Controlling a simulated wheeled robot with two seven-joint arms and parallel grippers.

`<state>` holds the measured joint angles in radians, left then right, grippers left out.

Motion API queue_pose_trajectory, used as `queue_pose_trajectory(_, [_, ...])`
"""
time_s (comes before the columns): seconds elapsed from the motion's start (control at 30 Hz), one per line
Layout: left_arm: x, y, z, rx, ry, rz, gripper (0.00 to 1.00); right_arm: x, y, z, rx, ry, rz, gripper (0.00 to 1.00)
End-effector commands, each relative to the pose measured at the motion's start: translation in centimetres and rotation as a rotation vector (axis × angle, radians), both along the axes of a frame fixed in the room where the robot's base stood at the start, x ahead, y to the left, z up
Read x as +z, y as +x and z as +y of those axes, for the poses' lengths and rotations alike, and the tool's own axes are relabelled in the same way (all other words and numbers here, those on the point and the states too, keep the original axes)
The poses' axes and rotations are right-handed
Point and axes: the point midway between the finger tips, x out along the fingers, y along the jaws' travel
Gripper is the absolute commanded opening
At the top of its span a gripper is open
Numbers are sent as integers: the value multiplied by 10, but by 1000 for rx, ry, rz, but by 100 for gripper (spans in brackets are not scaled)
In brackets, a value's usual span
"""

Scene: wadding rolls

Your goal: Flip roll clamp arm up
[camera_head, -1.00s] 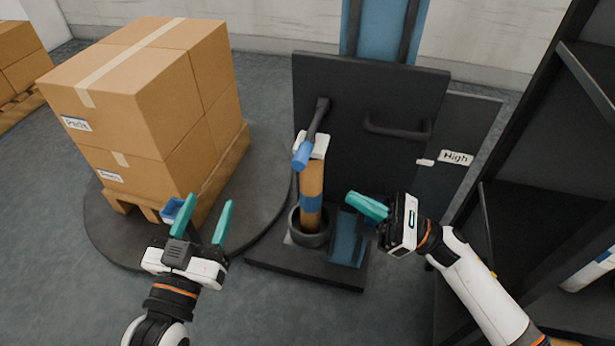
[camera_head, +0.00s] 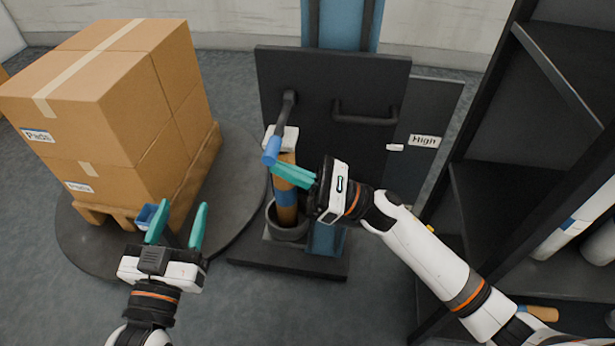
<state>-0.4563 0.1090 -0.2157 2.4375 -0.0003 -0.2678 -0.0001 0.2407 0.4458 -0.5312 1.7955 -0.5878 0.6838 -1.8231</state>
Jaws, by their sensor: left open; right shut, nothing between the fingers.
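The roll clamp arm (camera_head: 286,115) is a dark lever on the black machine plate. It slopes down toward me and ends in a blue grip (camera_head: 271,151), above a white clamp block (camera_head: 289,137). An orange-brown roll (camera_head: 287,213) with a blue band stands upright below it in a dark round cup (camera_head: 288,232). My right gripper (camera_head: 275,172) is shut and empty, its teal fingertips just below the blue grip and in front of the roll. I cannot tell whether they touch. My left gripper (camera_head: 177,224) is open and empty, left of the machine in front of the boxes.
Stacked cartons (camera_head: 110,110) stand on a pallet on a round dark turntable (camera_head: 90,246) at left. A black handle (camera_head: 365,117) and a "High" label (camera_head: 424,141) are on the machine. A dark shelf (camera_head: 490,200) with rolls bounds the right side.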

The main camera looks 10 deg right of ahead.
Motion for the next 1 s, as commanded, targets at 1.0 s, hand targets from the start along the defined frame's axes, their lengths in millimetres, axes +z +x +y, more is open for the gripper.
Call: queue_pose_trajectory(1.0, [-41,-5,8,17,67,261,52,13,0,6,0,17,51,0])
